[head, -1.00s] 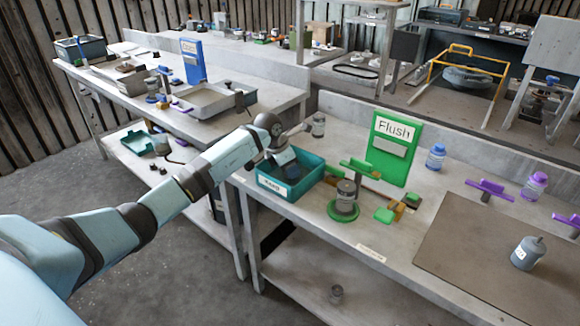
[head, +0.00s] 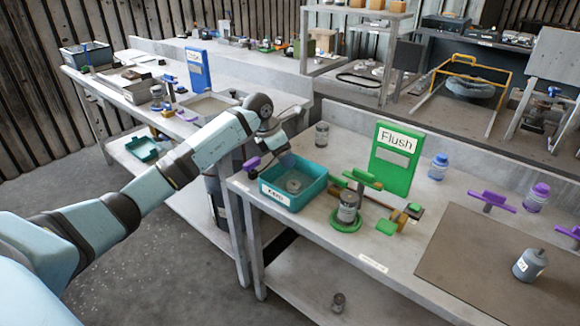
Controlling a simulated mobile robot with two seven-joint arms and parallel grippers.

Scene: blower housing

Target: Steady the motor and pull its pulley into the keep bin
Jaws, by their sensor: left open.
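The motor (head: 347,207) looks like a grey upright cylinder with a pale band, standing on a round green base (head: 345,224) on the near bench. The keep bin (head: 280,197) is an open teal box with a white label, left of the motor. A round grey part (head: 293,186), which looks like the pulley, lies inside the bin. My left gripper (head: 285,160) is open at the bin's back left, apart from the motor; its fingertips are small and hard to make out. My right gripper is not in view.
A green Flush board (head: 394,158) and a green T-shaped handle (head: 362,179) stand close to the motor. A grey canister (head: 321,134) stands behind the bin. A purple piece (head: 252,163) shows left of it. The brown mat (head: 480,255) at right is mostly bare.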

